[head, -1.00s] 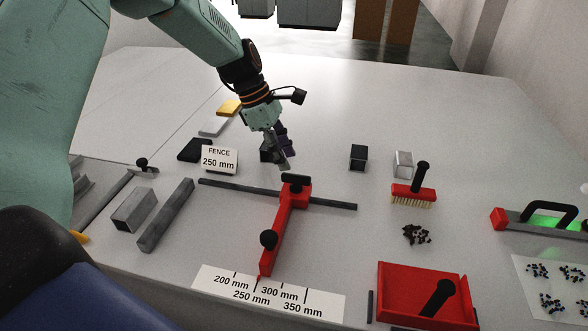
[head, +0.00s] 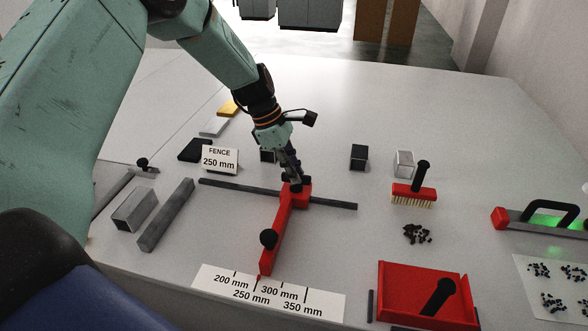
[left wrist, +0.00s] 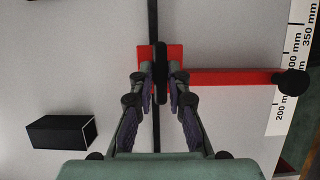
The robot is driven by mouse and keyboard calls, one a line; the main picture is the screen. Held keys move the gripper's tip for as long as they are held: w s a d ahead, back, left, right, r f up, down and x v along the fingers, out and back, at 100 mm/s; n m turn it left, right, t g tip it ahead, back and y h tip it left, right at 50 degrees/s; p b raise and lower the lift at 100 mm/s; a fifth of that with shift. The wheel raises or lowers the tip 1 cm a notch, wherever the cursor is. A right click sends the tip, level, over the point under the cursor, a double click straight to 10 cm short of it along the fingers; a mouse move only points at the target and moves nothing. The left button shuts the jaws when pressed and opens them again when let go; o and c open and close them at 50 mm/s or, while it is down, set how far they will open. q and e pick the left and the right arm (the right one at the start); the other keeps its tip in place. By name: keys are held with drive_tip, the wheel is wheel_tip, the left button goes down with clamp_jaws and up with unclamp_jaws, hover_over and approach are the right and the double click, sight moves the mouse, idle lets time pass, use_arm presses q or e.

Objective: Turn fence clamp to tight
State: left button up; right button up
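The red fence (head: 284,228) lies across a dark rail (head: 240,187), with its front end at the printed scale (head: 268,293). The black clamp handle (left wrist: 161,72) sits on the fence's red head (left wrist: 145,55) and lies roughly along the rail. My left gripper (head: 293,181) is down at the clamp and hides most of the handle in the head view. In the left wrist view its fingers (left wrist: 161,88) are apart, one on each side of the handle; I cannot tell whether they touch it. A sign (head: 220,159) reads "FENCE 250 mm". My right gripper is not in view.
Dark and light open blocks (head: 358,157) stand behind the rail. Grey metal bars (head: 166,214) lie left.

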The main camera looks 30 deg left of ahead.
use_arm(q)
drive_tip(key=shift+a, duration=0.1)
clamp_jaws()
drive_tip(key=shift+r+m, duration=0.1)
drive_tip(key=shift+m, duration=0.3)
drive_tip(key=shift+w+m+g+p, duration=0.1)
drive_tip(key=shift+m+g+p, duration=0.4)
drive_tip(key=shift+m, duration=0.4)
drive_tip(key=shift+m+g, duration=0.3)
drive_tip(key=shift+m, duration=0.7)
drive_tip(key=m+g, duration=0.1)
drive_tip(key=m, duration=0.1)
drive_tip(key=shift+w+m, duration=0.15)
drive_tip(key=shift+m, duration=0.15)
drive_tip(key=m+g, duration=0.1)
drive_tip(key=m, duration=0.2)
drive_tip(key=m+y, duration=0.1)
drive_tip(key=m, duration=0.2)
drive_tip(key=shift+w+d+g+b, duration=0.15)
drive_tip(key=shift+d+g+b, duration=0.05)
drive_tip(key=shift+g+b, duration=0.2)
drive_tip(key=shift+m+g+y, duration=0.4)
drive_tip(key=shift+m+y, duration=0.6)
drive_tip(key=shift+m, duration=1.4)
drive_tip(key=shift+r, duration=0.1)
